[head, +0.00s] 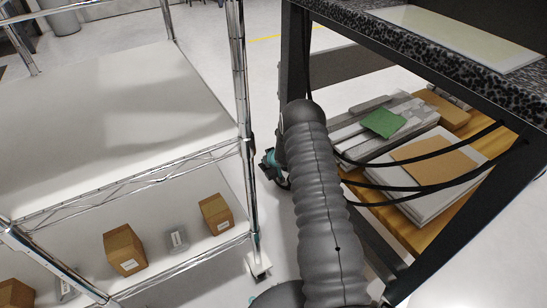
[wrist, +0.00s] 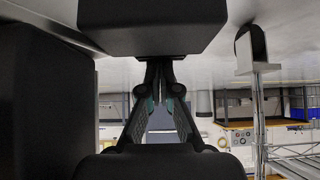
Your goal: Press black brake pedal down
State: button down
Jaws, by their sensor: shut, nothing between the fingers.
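In the wrist view, which appears upside down, my gripper (wrist: 166,66) is in the middle with its fingers together and nothing between them. A dark block (wrist: 150,28) fills the top centre, right at the fingertips; it looks like the black brake pedal, but I cannot be sure. The fingertips meet its edge in the picture; I cannot tell whether they touch it. In the head view, my gripper (head: 272,168) shows only as a small teal and black part left of my arm. The pedal cannot be made out there.
A wire rack (head: 245,150) with boxes on its lower shelf stands at left in the head view. A black-framed table (head: 420,35) stands at right, with hanging cables (head: 420,186) and a loaded lower shelf. A large dark part (wrist: 45,100) fills the wrist view's left side.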

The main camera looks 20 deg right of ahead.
jog(key=shift+w+f, duration=0.25)
jog(key=shift+f, duration=0.3)
jog(key=shift+r, duration=0.2)
jog(key=shift+r+p, duration=0.45)
jog(key=shift+r, duration=0.25)
jog(key=shift+w+a+r+p, duration=0.1)
jog(key=shift+w+r+p, duration=0.05)
jog(key=shift+r+p, duration=0.25)
jog(key=r+p, duration=0.1)
jog(key=r, duration=0.1)
jog(key=w+r+p, duration=0.1)
jog(key=r+p, duration=0.1)
jog(key=shift+a, duration=0.1)
jog(key=w+r+v, duration=0.1)
jog(key=v, duration=0.8)
